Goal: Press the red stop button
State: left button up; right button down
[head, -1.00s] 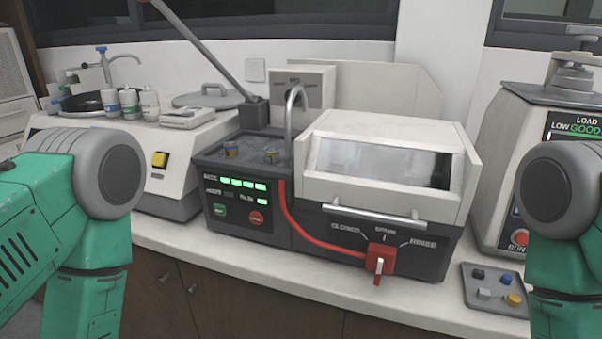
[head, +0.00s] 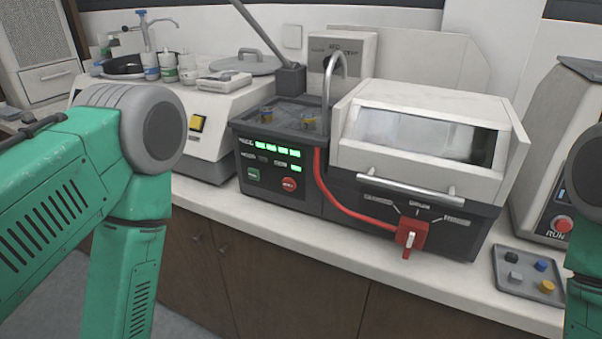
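The round red stop button (head: 289,185) sits on the dark front panel of the mounting press (head: 270,160), at the panel's lower right. A green button (head: 253,175) is to its left, and green lit indicators (head: 278,148) are above. My green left arm comes in from the left and hangs down in front of the counter, left of the press. My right arm shows only in part at the right edge. Both grippers are out of the picture. Nothing covers the stop button.
A red lever (head: 411,237) and a red hose (head: 345,212) are on the front right of the press, below the white hood (head: 430,135). A grey tray (head: 530,277) with small coloured pieces lies at the right. A white machine with a yellow switch (head: 197,123) stands left.

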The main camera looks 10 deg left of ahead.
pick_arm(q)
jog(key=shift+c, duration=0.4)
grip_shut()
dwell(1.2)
